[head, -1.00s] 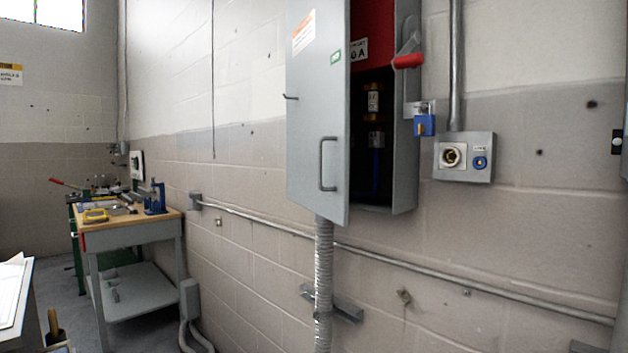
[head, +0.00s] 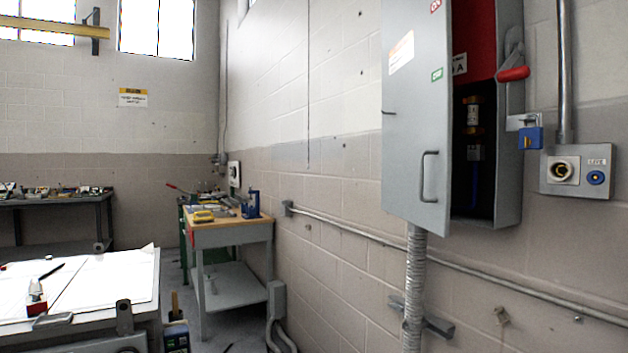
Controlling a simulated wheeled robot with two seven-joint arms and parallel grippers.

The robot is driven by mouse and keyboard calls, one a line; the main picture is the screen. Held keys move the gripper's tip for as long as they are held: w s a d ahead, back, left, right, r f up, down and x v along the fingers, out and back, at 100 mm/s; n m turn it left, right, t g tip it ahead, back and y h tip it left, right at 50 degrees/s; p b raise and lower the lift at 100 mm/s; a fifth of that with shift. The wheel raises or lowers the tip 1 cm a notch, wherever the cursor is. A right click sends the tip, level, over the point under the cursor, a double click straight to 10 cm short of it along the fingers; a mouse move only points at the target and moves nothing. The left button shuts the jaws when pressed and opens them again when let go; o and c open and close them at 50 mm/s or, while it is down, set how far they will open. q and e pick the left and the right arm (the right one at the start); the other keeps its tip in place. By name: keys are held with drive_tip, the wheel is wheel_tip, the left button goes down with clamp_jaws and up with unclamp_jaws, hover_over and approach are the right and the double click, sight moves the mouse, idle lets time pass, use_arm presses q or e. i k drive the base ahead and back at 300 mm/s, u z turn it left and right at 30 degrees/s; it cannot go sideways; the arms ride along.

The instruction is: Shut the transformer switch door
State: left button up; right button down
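The transformer switch box (head: 508,190) is a grey cabinet on the wall at the right of the head view. Its grey door (head: 412,120) stands partly open, swung out to the left, with a dark gap showing the red and black inside. A grey D-shaped handle (head: 429,177) is on the door's outer face near the lower right edge. A lever with a red grip (head: 513,73) is on the box's right side, and a blue padlock (head: 530,138) hangs below it. Neither of my grippers is in view.
A grey outlet box (head: 577,172) is on the wall right of the cabinet. A conduit (head: 414,285) runs down below it. A workbench (head: 230,236) with tools stands left along the wall. A white-topped table (head: 110,283) fills the lower left.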

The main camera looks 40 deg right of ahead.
sight(417, 110)
drive_tip(key=u, duration=0.15)
drive_tip(key=i, duration=1.15)
drive_tip(key=z, duration=1.25)
